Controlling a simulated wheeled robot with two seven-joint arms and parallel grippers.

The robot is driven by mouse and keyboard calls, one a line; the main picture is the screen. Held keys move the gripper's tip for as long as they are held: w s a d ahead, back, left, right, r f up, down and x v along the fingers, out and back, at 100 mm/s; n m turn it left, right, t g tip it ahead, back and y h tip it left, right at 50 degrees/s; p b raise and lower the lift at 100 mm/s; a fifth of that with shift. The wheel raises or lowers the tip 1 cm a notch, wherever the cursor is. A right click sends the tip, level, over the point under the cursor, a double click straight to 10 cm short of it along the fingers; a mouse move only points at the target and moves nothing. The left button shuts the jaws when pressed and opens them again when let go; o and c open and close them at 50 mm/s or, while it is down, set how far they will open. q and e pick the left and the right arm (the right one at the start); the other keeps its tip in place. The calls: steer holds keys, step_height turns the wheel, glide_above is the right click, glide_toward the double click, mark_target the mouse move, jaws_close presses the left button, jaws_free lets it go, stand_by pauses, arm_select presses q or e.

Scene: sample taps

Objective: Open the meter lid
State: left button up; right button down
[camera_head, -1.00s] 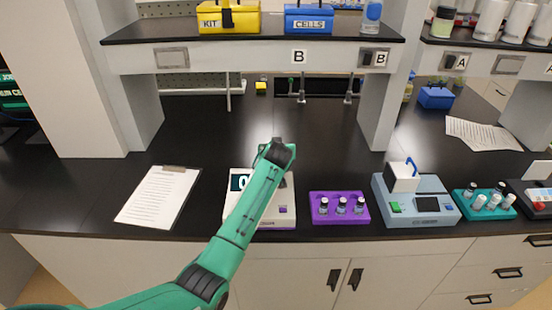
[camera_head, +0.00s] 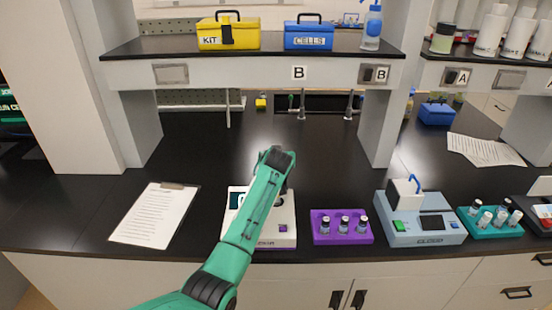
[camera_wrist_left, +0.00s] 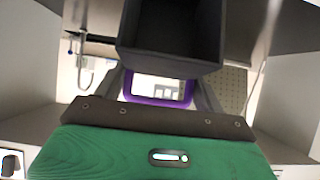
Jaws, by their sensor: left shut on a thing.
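The white meter (camera_head: 276,229) with a purple button stands on the bench, left of the purple vial rack. My left arm crosses in front of it and covers part of its display and top. In the left wrist view, my left gripper (camera_wrist_left: 160,92) is shut on a purple loop handle (camera_wrist_left: 160,101). A dark grey box-shaped lid (camera_wrist_left: 168,58) shows just beyond the handle; a hollow-looking face is toward the camera. In the head view the fingers and lid are mostly hidden behind my wrist, so the lid's exact angle is unclear. My right gripper is not in view.
The purple rack (camera_head: 341,239) with 3 vials stands right of the meter. A blue-grey device (camera_head: 422,233) with a blue-handled white cover stands further right, beside a teal vial rack (camera_head: 490,230). A clipboard (camera_head: 155,215) lies left. Bare bench lies behind; a shelf (camera_head: 250,72) overhangs it.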

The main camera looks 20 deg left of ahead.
arm_select(q)
steer(key=shift+w+d+r, duration=0.1)
steer(key=shift+r, duration=0.4)
steer(key=o, duration=1.1)
steer(key=shift+d, duration=0.1)
steer(key=shift+f, duration=0.35)
steer(key=shift+b+v, duration=1.8)
steer(key=shift+v, duration=5.15)
